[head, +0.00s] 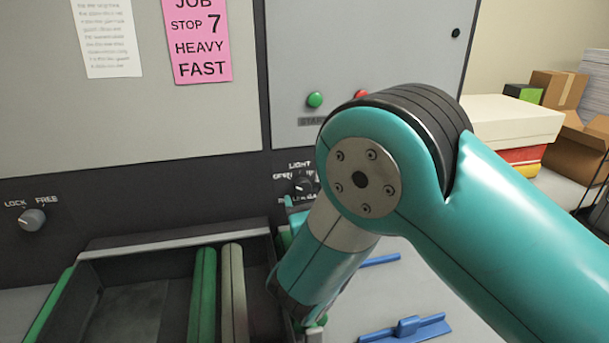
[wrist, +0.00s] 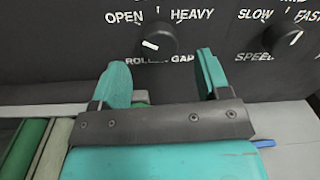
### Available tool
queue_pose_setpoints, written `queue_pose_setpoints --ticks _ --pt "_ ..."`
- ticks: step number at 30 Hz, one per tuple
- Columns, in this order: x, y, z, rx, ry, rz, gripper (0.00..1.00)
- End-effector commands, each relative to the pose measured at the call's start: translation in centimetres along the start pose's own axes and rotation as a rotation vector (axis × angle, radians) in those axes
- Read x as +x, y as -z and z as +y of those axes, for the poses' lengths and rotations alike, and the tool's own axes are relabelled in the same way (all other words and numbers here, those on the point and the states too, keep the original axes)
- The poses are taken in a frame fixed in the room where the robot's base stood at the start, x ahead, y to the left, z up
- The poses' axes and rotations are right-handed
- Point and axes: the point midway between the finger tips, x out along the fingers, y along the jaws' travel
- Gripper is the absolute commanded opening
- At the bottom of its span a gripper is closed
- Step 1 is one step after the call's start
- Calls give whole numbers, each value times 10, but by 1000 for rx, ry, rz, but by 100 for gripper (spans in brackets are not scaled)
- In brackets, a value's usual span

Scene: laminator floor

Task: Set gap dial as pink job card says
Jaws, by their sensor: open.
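The pink job card (head: 200,42) on the machine's upper panel reads JOB, STOP 7, HEAVY, FAST. The gap dial (wrist: 158,38) is a black knob labelled ROLLER GAP below, with OPEN at its left and HEAVY at its right. Its white mark sits on the lower left of the knob face. In the head view the gap dial (head: 303,186) shows small, partly hidden by my arm. My gripper (wrist: 162,77) is open and empty, its two teal fingers just below and in front of the dial, one to each side, apart from it.
The speed dial (wrist: 282,40), marked SLOW and FAST, is right of the gap dial; its white mark points up right. A LOCK/FREE knob (head: 33,219) is at left. A green button (head: 315,100) sits above. Rollers (head: 203,295) lie in the tray below.

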Motion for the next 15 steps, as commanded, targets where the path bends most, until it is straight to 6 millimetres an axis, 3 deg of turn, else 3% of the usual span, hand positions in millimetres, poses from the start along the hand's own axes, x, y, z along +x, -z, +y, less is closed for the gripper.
queue_pose_setpoints --ticks 6,15 --pt "33 -2 0 1 0 -1 70" --pt "44 0 1 0 -2 -2 70"
